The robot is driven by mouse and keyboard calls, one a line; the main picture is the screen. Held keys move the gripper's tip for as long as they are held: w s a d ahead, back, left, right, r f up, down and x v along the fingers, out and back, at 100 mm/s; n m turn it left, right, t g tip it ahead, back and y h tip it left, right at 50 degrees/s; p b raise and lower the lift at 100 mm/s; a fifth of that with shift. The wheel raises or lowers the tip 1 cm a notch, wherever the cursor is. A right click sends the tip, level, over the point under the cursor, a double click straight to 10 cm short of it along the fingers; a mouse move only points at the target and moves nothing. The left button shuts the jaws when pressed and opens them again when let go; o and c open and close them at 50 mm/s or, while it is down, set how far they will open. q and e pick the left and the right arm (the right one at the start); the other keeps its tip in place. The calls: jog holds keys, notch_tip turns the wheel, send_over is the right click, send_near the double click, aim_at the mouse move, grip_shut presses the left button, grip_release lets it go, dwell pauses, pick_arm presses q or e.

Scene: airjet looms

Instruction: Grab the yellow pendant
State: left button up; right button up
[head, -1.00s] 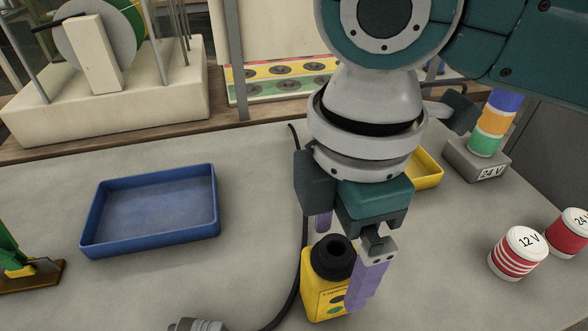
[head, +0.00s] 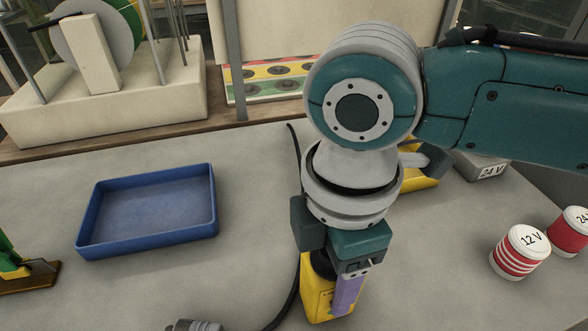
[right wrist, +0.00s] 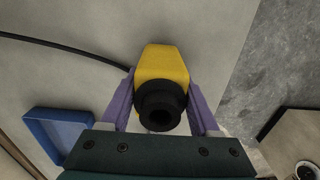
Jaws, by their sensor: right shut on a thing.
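The yellow pendant (head: 316,296) stands on the grey table at the bottom middle of the head view, with a black cable beside it. In the right wrist view the yellow pendant (right wrist: 162,65) shows its yellow body and round black top. My right gripper (head: 335,290) is over it from above, with purple fingers on either side. In the right wrist view the right gripper (right wrist: 162,100) has one finger on each side of the pendant, and it is shut on the pendant. The arm hides part of the pendant's top in the head view. My left gripper is not in view.
A blue tray (head: 150,212) lies to the left, and a yellow tray (head: 420,174) is partly hidden behind my arm. A 12 V can (head: 520,252) and a red can (head: 570,232) stand at the right. A grey connector (head: 195,325) lies at the front edge.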

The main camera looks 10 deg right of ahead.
grip_shut()
jog(key=shift+r, duration=0.1)
dwell(0.3)
